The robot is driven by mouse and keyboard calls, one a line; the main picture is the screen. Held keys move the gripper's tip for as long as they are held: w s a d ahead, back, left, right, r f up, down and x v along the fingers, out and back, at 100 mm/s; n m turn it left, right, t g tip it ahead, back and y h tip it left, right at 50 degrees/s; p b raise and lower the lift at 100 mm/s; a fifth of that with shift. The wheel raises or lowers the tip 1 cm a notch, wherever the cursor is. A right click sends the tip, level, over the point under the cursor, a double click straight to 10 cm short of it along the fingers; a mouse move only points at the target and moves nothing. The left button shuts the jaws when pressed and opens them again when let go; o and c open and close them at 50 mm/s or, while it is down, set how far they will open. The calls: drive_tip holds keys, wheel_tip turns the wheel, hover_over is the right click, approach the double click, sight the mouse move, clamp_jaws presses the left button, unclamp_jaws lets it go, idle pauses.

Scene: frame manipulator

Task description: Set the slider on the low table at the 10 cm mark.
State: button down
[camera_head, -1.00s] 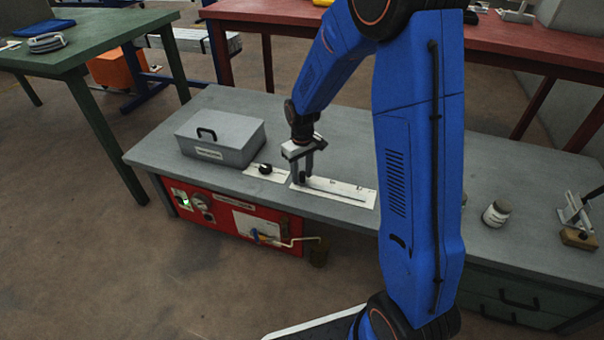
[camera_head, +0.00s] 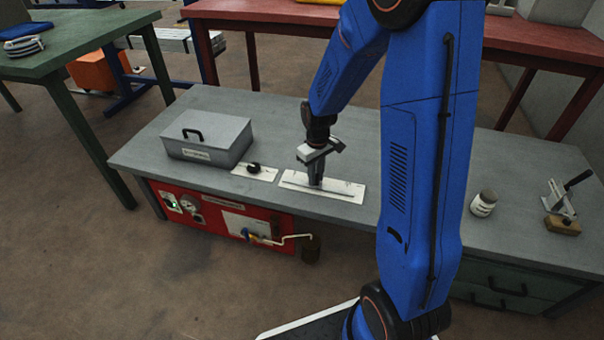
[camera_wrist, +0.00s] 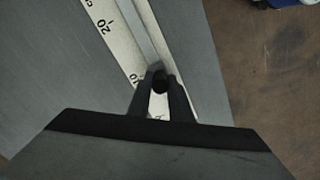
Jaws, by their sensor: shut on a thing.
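The slider scale (camera_head: 345,191) is a white plate with a long slot, lying on the low grey table (camera_head: 400,220). In the wrist view the scale (camera_wrist: 122,48) shows the numbers 20 and 10. The slider's dark knob (camera_wrist: 160,83) sits in the slot about level with the 10; my fingers partly hide the tick marks there, so I cannot tell the exact reading. My gripper (camera_head: 315,184) points down over the left part of the scale. In the wrist view my gripper (camera_wrist: 160,79) is shut on the knob, one finger on each side.
A grey lidded box (camera_head: 207,138) and a small plate with a black knob (camera_head: 254,168) stand left of the scale. A white jar (camera_head: 484,203) and a toggle clamp on a wooden block (camera_head: 562,223) are at the right. A red panel (camera_head: 220,215) is below the table top.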

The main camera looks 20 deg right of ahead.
sight(318, 174)
drive_tip(key=shift+s+d, duration=0.25)
drive_tip(key=shift+d, duration=0.15)
drive_tip(key=c, duration=1.6)
unclamp_jaws()
drive_tip(key=shift+r, duration=0.1)
wheel_tip(318, 174, up, 17)
drive_tip(key=shift+r, duration=0.1)
drive_tip(key=s+r+m+t, duration=0.1)
drive_tip(key=s+r, duration=0.1)
drive_tip(key=s, duration=0.7)
drive_tip(key=s+a+r+m+t, duration=0.1)
drive_tip(key=s+r+t, duration=0.1)
drive_tip(key=s, duration=0.7)
drive_tip(key=s+r+m+t, duration=0.1)
drive_tip(key=s+r+m, duration=0.1)
drive_tip(key=s, duration=0.7)
drive_tip(key=shift+s+a+r+t, duration=0.15)
drive_tip(key=shift+r+t, duration=0.25)
drive_tip(key=shift+r, duration=0.5)
